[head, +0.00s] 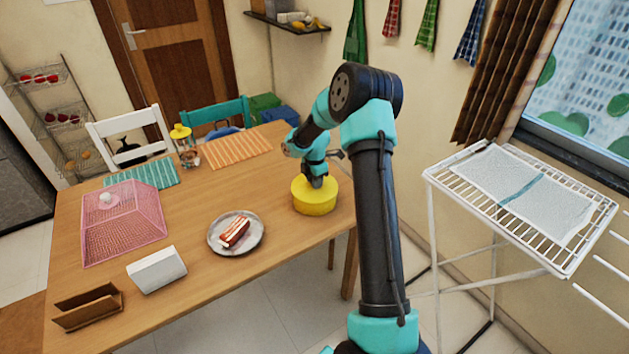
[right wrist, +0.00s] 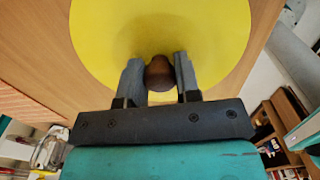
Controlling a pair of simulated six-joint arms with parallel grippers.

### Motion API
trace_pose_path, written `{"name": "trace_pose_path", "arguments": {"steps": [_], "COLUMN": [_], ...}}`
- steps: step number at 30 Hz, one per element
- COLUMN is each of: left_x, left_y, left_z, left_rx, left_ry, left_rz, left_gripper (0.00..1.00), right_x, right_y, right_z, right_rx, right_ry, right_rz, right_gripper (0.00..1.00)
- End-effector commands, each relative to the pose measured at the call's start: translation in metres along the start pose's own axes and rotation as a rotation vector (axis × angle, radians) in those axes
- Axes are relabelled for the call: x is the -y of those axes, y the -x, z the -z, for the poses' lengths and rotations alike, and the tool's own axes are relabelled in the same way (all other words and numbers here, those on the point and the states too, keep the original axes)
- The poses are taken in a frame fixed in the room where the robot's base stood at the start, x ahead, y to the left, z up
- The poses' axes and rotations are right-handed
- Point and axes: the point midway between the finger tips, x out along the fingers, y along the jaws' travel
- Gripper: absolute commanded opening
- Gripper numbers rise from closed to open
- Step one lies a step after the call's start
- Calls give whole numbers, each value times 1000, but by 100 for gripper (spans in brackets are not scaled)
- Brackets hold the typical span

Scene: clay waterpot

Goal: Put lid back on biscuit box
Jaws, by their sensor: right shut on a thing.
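The round yellow biscuit box (head: 314,206) stands at the right edge of the wooden table in the head view. Its yellow lid (right wrist: 160,40) with a brown round knob (right wrist: 160,73) fills much of the right wrist view. My right gripper (right wrist: 159,80) is directly above the lid, pointing down, with its two fingers shut on the knob. In the head view the lid appears on top of the box; a gap or seam between them cannot be made out. My right gripper (head: 316,183) hides the knob there. My left gripper is not in view.
A plate (head: 252,246) with a cake slice lies left of the box. A pink mesh cover (head: 122,228), a white holder (head: 157,270), a brown holder (head: 88,307), placemats and a yellow-topped jar (head: 186,150) stand farther left. A drying rack (head: 440,178) stands to the right.

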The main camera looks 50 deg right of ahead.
Motion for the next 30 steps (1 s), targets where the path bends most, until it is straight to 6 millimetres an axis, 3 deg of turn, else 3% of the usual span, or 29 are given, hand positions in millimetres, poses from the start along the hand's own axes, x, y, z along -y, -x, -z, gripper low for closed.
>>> {"name": "trace_pose_path", "arguments": {"steps": [4, 5, 13, 18, 26, 30], "left_x": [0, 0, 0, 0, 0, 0], "left_y": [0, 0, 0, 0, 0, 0], "left_z": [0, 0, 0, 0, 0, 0], "left_rx": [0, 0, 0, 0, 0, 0], "left_ry": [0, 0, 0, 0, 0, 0], "left_rz": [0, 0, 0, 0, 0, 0], "left_gripper": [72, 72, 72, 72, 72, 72], "right_x": [0, 0, 0, 0, 0, 0], "right_y": [0, 0, 0, 0, 0, 0], "right_z": [0, 0, 0, 0, 0, 0], "right_rx": [0, 0, 0, 0, 0, 0], "right_ry": [0, 0, 0, 0, 0, 0], "right_rz": [0, 0, 0, 0, 0, 0], "right_gripper": [6, 34, 59, 60, 85, 86]}}
